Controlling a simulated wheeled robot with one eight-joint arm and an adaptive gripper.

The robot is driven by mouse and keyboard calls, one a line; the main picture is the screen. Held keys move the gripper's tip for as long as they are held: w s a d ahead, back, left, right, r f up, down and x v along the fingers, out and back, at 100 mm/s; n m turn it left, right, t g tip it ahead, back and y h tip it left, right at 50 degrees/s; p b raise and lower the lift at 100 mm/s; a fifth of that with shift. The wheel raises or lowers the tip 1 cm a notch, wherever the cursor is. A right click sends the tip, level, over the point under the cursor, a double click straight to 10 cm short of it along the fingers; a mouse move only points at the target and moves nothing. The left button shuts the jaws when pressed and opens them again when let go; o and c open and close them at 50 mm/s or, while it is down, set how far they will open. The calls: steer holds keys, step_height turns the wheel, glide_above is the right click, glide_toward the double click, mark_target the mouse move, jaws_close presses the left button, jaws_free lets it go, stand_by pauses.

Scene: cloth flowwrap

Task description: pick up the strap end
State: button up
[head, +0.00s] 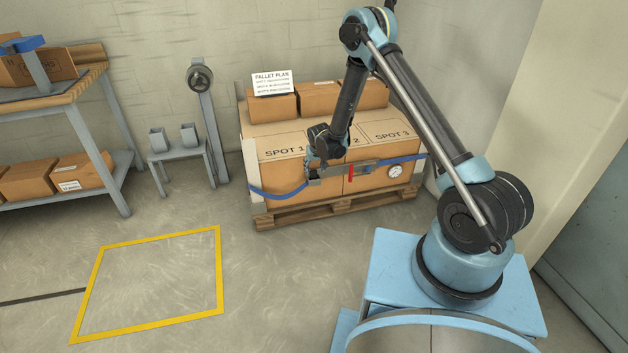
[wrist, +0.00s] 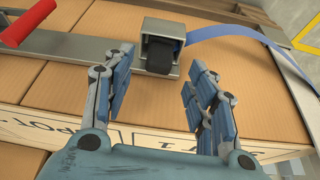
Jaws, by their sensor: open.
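A blue strap (head: 276,193) runs around the front of the boxed load. It also shows in the wrist view (wrist: 235,33), passing from a grey metal buckle (wrist: 178,32) off to the right. A dark piece (wrist: 160,58) sits in the buckle's mouth; I cannot tell whether it is the strap end. No loose strap end is clearly visible. My gripper (head: 310,167) is at the load's front face by the buckle. In the wrist view my gripper (wrist: 158,66) is open and empty, with a finger on either side of the buckle's near end.
The load rests on a wooden pallet (head: 335,208). Smaller boxes and a white sign (head: 273,83) stand on top. Floor inside the yellow outline (head: 219,270) is clear.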

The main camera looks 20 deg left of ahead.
mark_target(314, 171)
steer(key=shift+x, duration=1.9)
steer(key=shift+w, duration=0.1)
steer(key=c, duration=1.2)
